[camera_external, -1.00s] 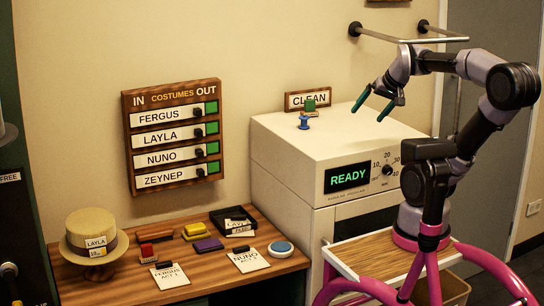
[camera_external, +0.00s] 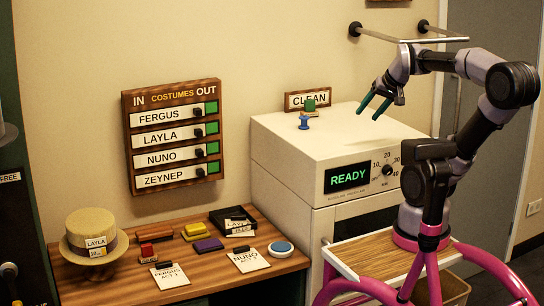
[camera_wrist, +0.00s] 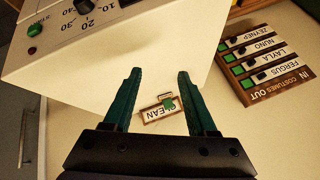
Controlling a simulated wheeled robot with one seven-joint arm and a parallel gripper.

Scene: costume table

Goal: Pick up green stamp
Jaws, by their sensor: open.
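The green stamp (camera_external: 310,105) stands on top of the white cabinet (camera_external: 285,140), in front of the CLEAN sign (camera_external: 294,99). In the wrist view the green stamp (camera_wrist: 168,103) shows small, in front of the upside-down CLEAN sign (camera_wrist: 152,112) and between the fingers in the picture. My gripper (camera_external: 369,116) is open and empty, above the cabinet top and to the right of the stamp, apart from it. In the wrist view both dark green fingers of my gripper (camera_wrist: 159,72) are spread.
A wall rail (camera_external: 400,39) is behind my arm. The wooden table (camera_external: 215,265) holds a hat (camera_external: 92,232), cards and pads.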

